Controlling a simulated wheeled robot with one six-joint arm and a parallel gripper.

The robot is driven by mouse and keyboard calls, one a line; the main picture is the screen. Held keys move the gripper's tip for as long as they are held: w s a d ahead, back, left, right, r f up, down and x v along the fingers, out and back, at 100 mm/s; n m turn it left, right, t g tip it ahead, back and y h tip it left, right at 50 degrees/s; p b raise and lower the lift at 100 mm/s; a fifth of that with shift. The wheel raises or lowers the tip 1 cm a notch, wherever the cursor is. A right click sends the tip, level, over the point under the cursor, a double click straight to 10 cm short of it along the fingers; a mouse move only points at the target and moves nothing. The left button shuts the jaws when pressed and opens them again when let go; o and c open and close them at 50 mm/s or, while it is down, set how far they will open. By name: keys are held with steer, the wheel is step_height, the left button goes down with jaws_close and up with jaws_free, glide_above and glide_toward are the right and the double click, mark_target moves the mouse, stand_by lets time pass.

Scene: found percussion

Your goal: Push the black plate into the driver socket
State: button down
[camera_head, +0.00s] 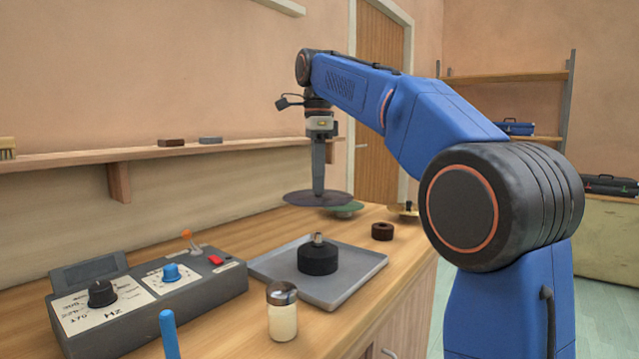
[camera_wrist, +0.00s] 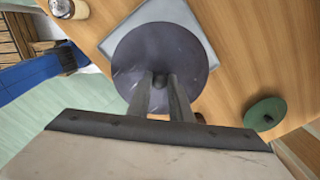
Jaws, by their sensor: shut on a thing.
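The black plate (camera_head: 303,198) is a thin dark disc held level in the air above the bench. In the wrist view the black plate (camera_wrist: 150,60) fills the upper middle, with the fingers reaching to its centre. My gripper (camera_head: 318,188) points down and is shut on the plate's middle. The driver (camera_head: 318,260) is a squat black cylinder with a small metal top, standing on a grey tray (camera_head: 350,285). In the head view the plate is above and slightly beyond the driver. In the wrist view the plate hides the driver and its socket.
A control box (camera_head: 150,300) with knobs stands left of the tray. A lidded jar (camera_head: 283,312) and a blue rod (camera_head: 168,333) are in front. A wall shelf (camera_head: 230,146) runs along the back.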

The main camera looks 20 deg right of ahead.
mark_target(318, 203)
steer(key=shift+a, duration=0.1)
steer(key=shift+f, duration=0.1)
steer(key=shift+f, duration=2.8)
steer(key=shift+f, duration=1.5)
steer(key=c, duration=1.5)
jaws_free()
step_height(318, 203, up, 12)
steer(key=shift+f, duration=0.1)
